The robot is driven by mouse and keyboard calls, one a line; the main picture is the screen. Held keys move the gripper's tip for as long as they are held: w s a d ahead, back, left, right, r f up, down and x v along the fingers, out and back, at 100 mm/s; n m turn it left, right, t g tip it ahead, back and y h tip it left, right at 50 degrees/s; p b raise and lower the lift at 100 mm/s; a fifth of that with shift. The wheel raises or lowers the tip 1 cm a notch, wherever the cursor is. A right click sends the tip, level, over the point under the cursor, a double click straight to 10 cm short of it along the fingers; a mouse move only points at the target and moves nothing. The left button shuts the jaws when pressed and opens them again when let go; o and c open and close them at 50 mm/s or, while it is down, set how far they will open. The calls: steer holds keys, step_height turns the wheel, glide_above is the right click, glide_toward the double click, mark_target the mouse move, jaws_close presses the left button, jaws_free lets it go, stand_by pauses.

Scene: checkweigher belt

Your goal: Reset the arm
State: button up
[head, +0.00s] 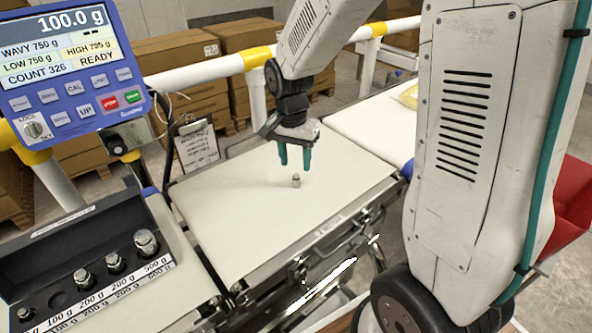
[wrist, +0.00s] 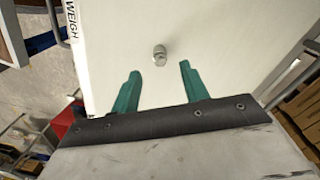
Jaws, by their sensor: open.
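My gripper (head: 296,158) has two green fingers, spread apart with nothing between them. It hangs above the white weigh platform (head: 250,215). A small silver weight (head: 296,181) stands upright on the platform just below the fingertips, apart from them. In the wrist view the weight (wrist: 159,55) stands beyond the fingertips of my open gripper (wrist: 158,80). The display panel (head: 65,60) reads 100.0 g and READY.
A black weight box (head: 85,238) with several silver weights sits at the lower left on another belt section. A clipboard (head: 197,146) hangs behind the platform. White guard rails with yellow joints (head: 257,57) run behind. Cardboard boxes (head: 180,55) are stacked beyond.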

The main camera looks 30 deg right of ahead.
steer(key=shift+r, duration=1.2)
steer(key=shift+s+n, duration=0.25)
steer(key=shift+n, duration=0.25)
steer(key=s+a+r+n+t, duration=0.1)
steer(key=s+r+n, duration=0.3)
steer(key=s, duration=0.7)
steer(key=s+a+r+n, duration=0.1)
steer(key=s+r+n, duration=0.4)
steer(key=s+r, duration=0.3)
steer(key=s, duration=0.4)
steer(key=shift+a+r+n+t, duration=0.2)
steer(key=shift+a+n+t, duration=0.1)
steer(key=shift+t, duration=0.1)
stand_by(2.4)
